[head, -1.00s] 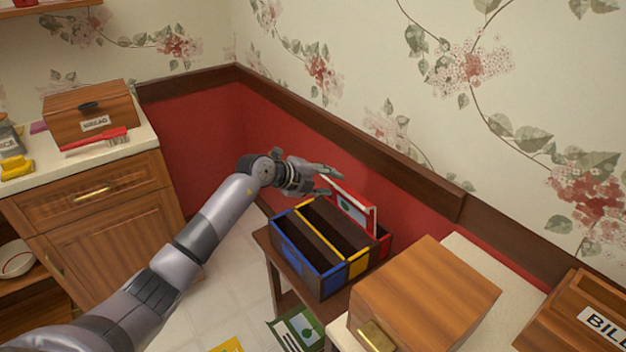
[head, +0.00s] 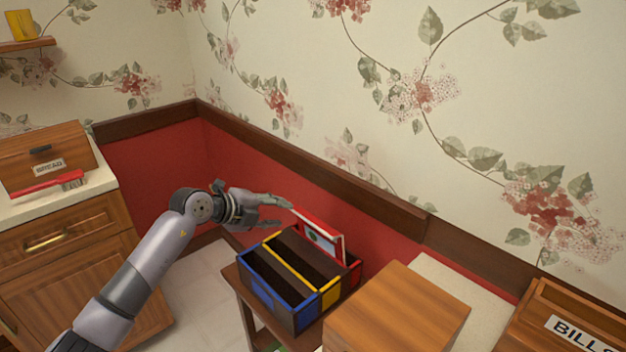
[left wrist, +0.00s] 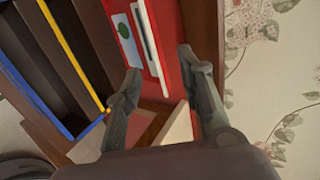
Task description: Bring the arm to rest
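My left gripper (head: 286,213) is open and empty, just left of a red book-like item (head: 320,238) with a pale panel and green mark. That item stands in the red-edged section of a dark divided box (head: 286,307) with blue, yellow and red edges. In the left wrist view my gripper's fingers (left wrist: 160,64) are spread, with the red item (left wrist: 130,38) ahead between them. The box's yellow and blue sections lie to the left there. My right gripper is not in view.
The box stands on a small dark table (head: 250,318). A wooden box (head: 398,312) and a "BILLS" box (head: 545,305) are at right. At left, a counter (head: 88,196) holds a bread box (head: 60,150) and a red brush (head: 48,184). The wall runs close behind.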

